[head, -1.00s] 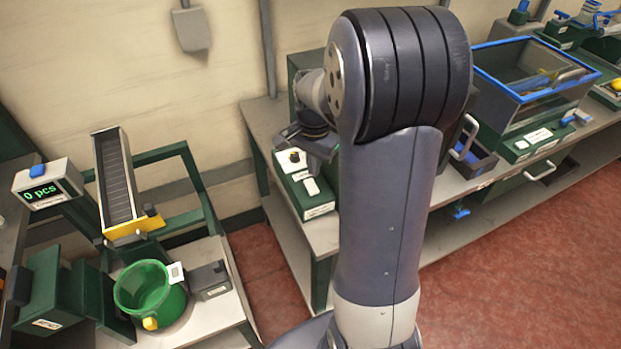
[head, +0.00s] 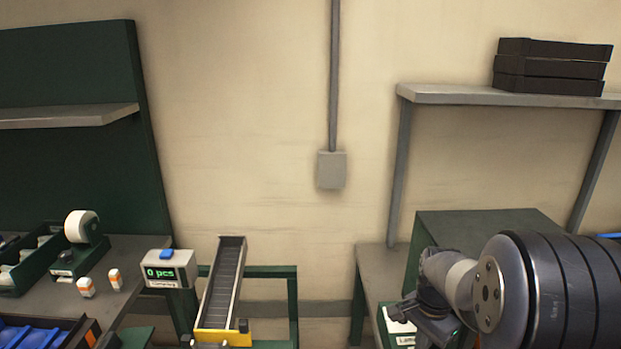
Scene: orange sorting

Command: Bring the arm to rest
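My arm shows at the lower right of the head view, a dark grey banded joint with a paler wrist section to its left. My gripper (head: 430,325) is at the wrist's lower end, near the bottom edge. It is small, dark and partly cut off, so I cannot tell whether its fingers are open or shut. No held object shows.
A grey chute (head: 222,285) and a counter display (head: 170,270) reading "0 pcs" stand at the lower left. A bench with a tape dispenser (head: 80,240) is at far left. A green cabinet (head: 480,222) is behind my arm. A wall shelf (head: 450,95) holds black trays (head: 553,66).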

